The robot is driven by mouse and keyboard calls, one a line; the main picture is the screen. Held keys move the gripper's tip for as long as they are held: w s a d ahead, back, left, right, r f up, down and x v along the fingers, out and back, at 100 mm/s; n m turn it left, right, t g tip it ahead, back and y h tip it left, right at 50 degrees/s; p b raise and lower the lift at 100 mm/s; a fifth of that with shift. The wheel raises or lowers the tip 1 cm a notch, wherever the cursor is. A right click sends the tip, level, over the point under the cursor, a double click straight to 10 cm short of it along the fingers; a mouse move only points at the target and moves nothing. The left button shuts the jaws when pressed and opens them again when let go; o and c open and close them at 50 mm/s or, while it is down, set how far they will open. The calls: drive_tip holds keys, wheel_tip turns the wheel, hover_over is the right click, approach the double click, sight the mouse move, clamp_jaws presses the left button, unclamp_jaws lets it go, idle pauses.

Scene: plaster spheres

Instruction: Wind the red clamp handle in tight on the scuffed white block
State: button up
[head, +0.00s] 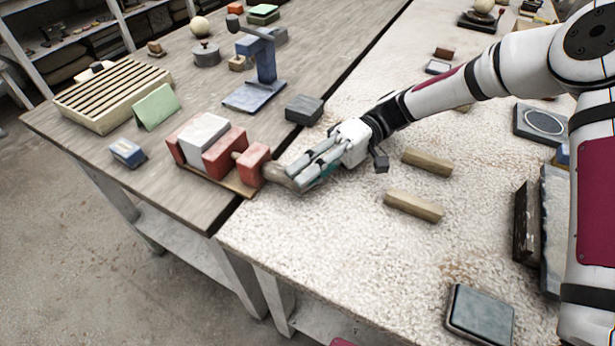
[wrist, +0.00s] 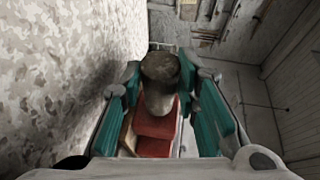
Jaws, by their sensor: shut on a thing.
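The red clamp (head: 252,165) lies on a thin wooden base at the front of the grey wooden table. The white block (head: 203,131) sits between its two red jaws; I cannot tell whether a gap is left at the near jaw (head: 224,153). The clamp handle (head: 277,177) looks grey-brown, not red, and sticks out to the right of the end block. My gripper (head: 300,175) is shut on the handle from the right. In the wrist view the handle (wrist: 160,72) is between the teal finger pads, with red clamp parts (wrist: 156,132) beyond it. The white block's scuffs are too small to see.
A blue stand (head: 262,75), a dark grey block (head: 304,109) and a small blue block (head: 127,152) stand around the clamp. A slatted crate (head: 112,95) and green card (head: 156,106) are at left. Two wooden bars (head: 413,205) lie on the speckled table.

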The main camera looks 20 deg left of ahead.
drive_tip(key=shift+f+g+b, duration=0.15)
drive_tip(key=shift+g+b, duration=0.15)
drive_tip(key=shift+g, duration=0.2)
drive_tip(key=shift+y, duration=0.3)
drive_tip(key=o, duration=1.2)
drive_tip(key=shift+c, duration=0.2)
